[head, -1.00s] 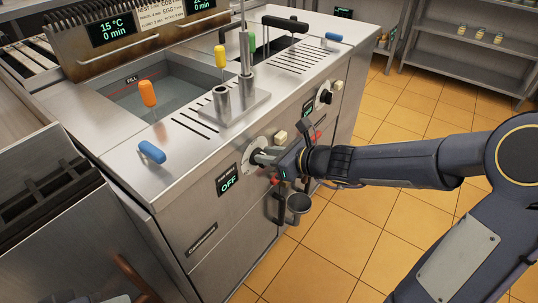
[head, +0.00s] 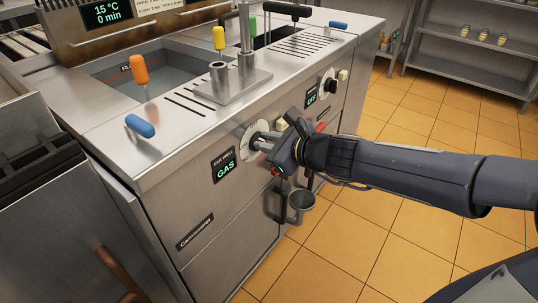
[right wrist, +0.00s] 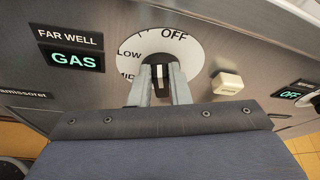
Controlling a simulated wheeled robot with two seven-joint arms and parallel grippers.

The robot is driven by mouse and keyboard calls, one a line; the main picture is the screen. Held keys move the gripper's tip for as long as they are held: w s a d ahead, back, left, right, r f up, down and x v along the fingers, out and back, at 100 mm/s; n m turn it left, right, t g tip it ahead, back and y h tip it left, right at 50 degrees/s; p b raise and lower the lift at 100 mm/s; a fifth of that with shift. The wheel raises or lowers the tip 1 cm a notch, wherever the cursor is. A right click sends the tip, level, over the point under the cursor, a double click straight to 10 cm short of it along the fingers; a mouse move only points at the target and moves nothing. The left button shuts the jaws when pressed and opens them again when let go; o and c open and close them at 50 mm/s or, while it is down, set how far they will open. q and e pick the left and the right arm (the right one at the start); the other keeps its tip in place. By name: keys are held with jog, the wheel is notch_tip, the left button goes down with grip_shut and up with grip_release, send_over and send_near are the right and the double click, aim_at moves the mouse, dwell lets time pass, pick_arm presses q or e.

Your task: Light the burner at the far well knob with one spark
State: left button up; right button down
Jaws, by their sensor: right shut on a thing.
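The far well knob (right wrist: 158,80) is dark and sits on a white round dial (right wrist: 139,50) marked OFF, LOW and MID. The dial also shows on the front panel in the head view (head: 246,137). My right gripper (head: 262,142) is shut on the knob, with one finger on each side in the right wrist view (right wrist: 160,76). The FAR WELL display (head: 225,171) reads GAS in green. A cream push button (right wrist: 227,83) is right of the dial, apart from the fingers. No flame shows. My left gripper is out of view.
A second knob (head: 328,87) sits further right on the panel; its display (head: 311,99) reads OFF. The tiled floor (head: 390,230) right of the cooker is free.

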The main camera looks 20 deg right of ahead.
pick_arm(q)
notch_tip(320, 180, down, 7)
jog(key=b, duration=0.5)
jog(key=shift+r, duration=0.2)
pick_arm(e)
jog(key=shift+s+a+f+n+t+h, duration=0.15)
jog(key=shift+f+n+t+h, duration=0.15)
jog(key=shift+n, duration=0.35)
jog(key=shift+s+a+f+n+t+h, duration=0.1)
jog(key=shift+a+n+t+h, duration=0.1)
jog(key=shift+n+t, duration=0.35)
jog(key=shift+r, duration=0.1)
jog(key=c, duration=1.4)
grip_release()
jog(key=shift+o, duration=0.2)
